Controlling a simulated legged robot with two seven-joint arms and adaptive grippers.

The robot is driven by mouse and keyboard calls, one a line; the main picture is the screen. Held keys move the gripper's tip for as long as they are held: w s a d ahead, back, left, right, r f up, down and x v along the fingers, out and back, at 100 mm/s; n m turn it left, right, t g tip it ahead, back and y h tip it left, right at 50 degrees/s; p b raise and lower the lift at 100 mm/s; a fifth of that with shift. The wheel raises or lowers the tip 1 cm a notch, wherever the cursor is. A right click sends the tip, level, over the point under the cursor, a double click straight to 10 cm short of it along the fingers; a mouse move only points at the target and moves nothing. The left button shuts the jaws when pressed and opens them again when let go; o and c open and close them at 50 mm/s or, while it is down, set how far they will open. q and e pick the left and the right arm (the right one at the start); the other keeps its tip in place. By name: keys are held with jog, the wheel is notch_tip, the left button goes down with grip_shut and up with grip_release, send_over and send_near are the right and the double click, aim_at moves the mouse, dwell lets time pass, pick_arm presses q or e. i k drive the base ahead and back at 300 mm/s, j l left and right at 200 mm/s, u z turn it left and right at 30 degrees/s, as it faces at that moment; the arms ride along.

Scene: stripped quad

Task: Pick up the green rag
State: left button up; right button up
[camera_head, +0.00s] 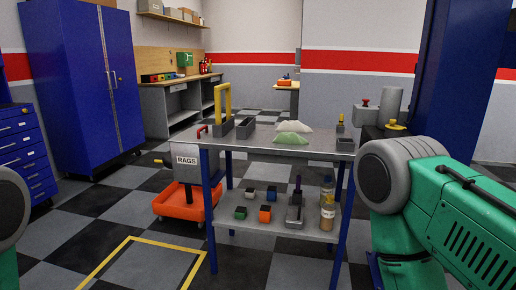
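The green rag (292,139) lies in a low heap on the top of the grey cart (255,146), toward its front edge. A pale, whitish rag (294,127) lies just behind it. No gripper touches the green rag. My green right arm comes in at the right and part of my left arm shows at the left edge. Neither gripper's fingers show.
The cart top also holds grey bins (245,128), a yellow handle (222,100) and a small yellow-topped item (340,123). Its lower shelf holds small blocks and bottles. A RAGS bin (186,161) stands left of the cart. Checkered floor lies clear in front.

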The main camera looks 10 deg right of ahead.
aim_at(289, 138)
jog(key=i+j+z, duration=0.1)
jog(key=i+z, duration=0.3)
jog(key=i+j+z, duration=0.2)
jog(key=i+z, duration=0.25)
jog(key=i+j+z, duration=0.65)
jog(key=j+z, duration=0.15)
